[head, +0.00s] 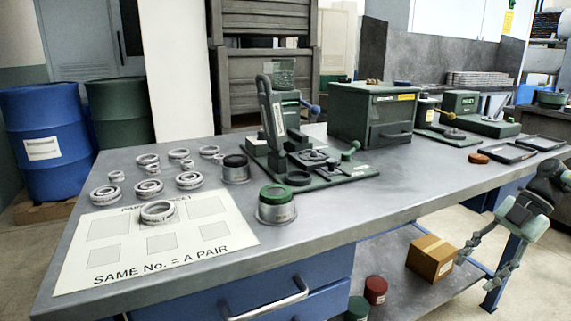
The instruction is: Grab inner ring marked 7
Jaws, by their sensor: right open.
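Several grey metal rings of different sizes lie in a loose group on the left part of the workbench, among them a larger ring (190,187), a ring at the left edge (103,198) and a small ring (116,177). Another ring (158,221) lies on the white pairing mat (215,249). Any numbers on the rings are too small to read, so I cannot tell which is the inner ring marked 7. My right gripper (476,271) is open and empty, low at the right beyond the bench's front edge, far from the rings. My left gripper is out of view.
A green-lidded pot (275,213) and a dark-topped pot (236,174) stand right of the rings. Behind them is a green press fixture (335,177) with an upright lever. A green cabinet (370,115) stands further back. The bench's front right surface is clear. A cardboard box (430,258) sits on the lower shelf.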

